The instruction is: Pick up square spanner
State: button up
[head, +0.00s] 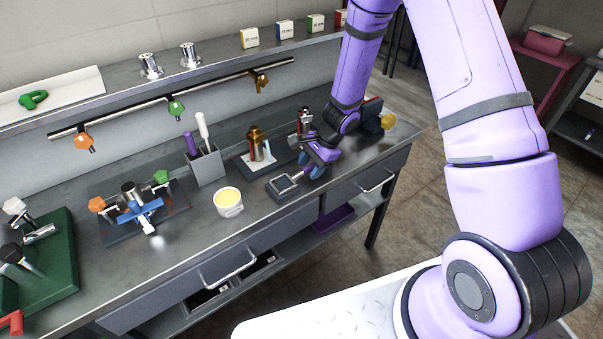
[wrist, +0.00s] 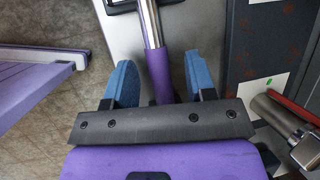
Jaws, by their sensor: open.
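The square spanner appears to be the tool with a purple handle (wrist: 159,75) and a metal shaft (wrist: 150,25) in the wrist view. In the head view its square frame (head: 284,184) lies on a dark block at the bench's front edge. My gripper (head: 314,171) is low over the bench, just right of that frame. In the wrist view my gripper (wrist: 160,85) is open, with one blue finger on each side of the handle and a visible gap on both sides. Part of the handle is hidden behind the gripper body.
A cup with yellow contents (head: 228,203) stands left of the spanner. Drawer handles (head: 378,182) project at the front.

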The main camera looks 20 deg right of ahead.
aim_at(307, 169)
grip_shut()
jog(key=shift+r, duration=0.2)
jog(key=shift+r, duration=0.55)
jog(key=shift+s+d+r, duration=0.15)
jog(key=shift+s+r, duration=0.1)
jog(key=shift+r, duration=0.3)
jog(key=shift+s+d+r, duration=0.15)
jog(key=shift+s+r, duration=0.05)
jog(key=shift+r, duration=0.35)
jog(key=s+d+r, duration=0.1)
jog(key=s+d, duration=0.6)
jog(key=s, duration=0.6)
jog(key=shift+d+r, duration=0.2)
jog(key=shift+d, duration=0.1)
